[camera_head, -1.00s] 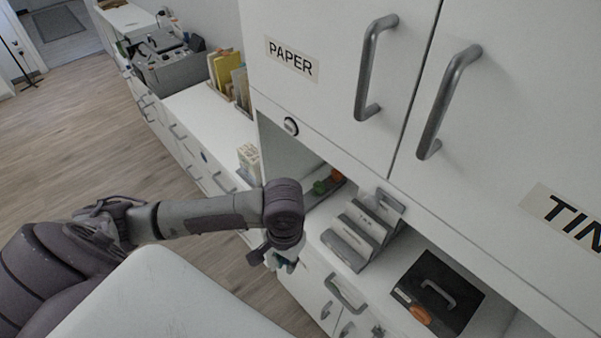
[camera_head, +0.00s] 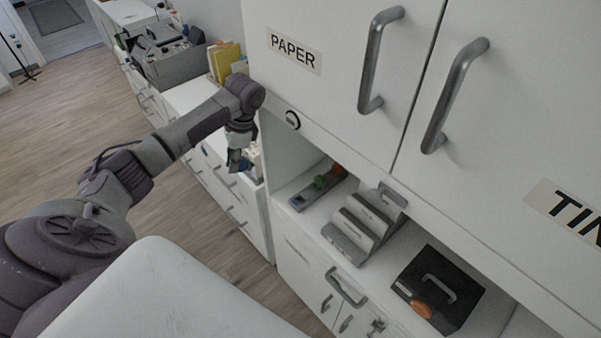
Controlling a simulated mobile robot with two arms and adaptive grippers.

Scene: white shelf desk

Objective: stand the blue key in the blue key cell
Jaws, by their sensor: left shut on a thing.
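My left gripper (camera_head: 238,152) hangs in front of the left side wall of the open shelf bay. It is shut on a small blue thing, the blue key (camera_head: 234,161), which is mostly hidden by the fingers. A grey key tray (camera_head: 309,199) lies on the shelf to the right of and below the gripper. Its near end shows a blue patch, the blue key cell (camera_head: 298,201). A green key (camera_head: 320,182) stands in the middle and a red-orange key (camera_head: 337,169) at the far end. The gripper is apart from the tray. My right gripper is not in view.
A grey rack with white cards (camera_head: 362,222) stands right of the tray, and a black box with a handle (camera_head: 438,290) is farther right. The cabinet above, labelled PAPER (camera_head: 293,51), overhangs the shelf. Small white items (camera_head: 254,160) stand behind the gripper.

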